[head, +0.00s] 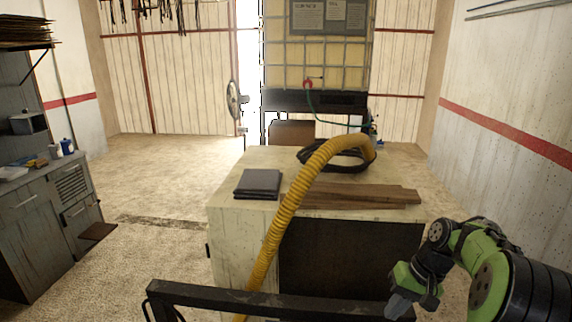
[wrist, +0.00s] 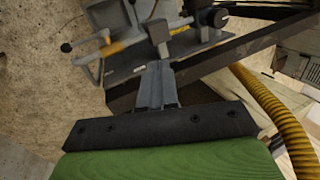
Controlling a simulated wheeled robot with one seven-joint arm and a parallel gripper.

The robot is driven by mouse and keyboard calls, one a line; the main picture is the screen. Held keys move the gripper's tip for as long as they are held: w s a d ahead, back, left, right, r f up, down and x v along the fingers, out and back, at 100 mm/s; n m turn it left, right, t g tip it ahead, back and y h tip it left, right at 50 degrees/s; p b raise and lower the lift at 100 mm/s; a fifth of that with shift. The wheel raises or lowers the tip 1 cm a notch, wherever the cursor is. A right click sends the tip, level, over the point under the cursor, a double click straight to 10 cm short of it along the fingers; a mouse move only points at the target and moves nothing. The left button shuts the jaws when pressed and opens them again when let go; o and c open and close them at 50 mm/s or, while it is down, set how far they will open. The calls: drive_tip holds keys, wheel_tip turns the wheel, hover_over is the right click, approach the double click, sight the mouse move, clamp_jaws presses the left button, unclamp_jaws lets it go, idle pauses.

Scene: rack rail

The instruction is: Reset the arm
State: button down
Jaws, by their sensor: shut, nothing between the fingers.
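My gripper (head: 399,306) is at the lower right of the head view, at the end of my bent green and black arm. Its fingers point down, beside the right end of a dark rail (head: 265,299). In the wrist view the grey fingers of my gripper (wrist: 155,84) are together with nothing held. The dark rail also crosses the wrist view (wrist: 235,52) behind the fingers. I cannot tell whether the fingers touch it.
A grey device (wrist: 120,45) shows near the fingers. Open floor (head: 150,250) lies left.

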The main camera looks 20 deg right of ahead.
drive_tip(key=s+a+r+n+h, duration=0.2)
drive_tip(key=a+r, duration=0.1)
drive_tip(key=a, duration=0.5)
drive_tip(key=s+a+r+n+h, duration=0.1)
drive_tip(key=a+r, duration=0.3)
drive_tip(key=a, duration=0.4)
drive_tip(key=s+a+n+t+b, duration=0.1)
drive_tip(key=s+a+n+t, duration=0.2)
drive_tip(key=s+a, duration=0.5)
drive_tip(key=s, duration=0.4)
drive_tip(key=shift+t+h, duration=0.4)
drive_tip(key=shift+f, duration=0.1)
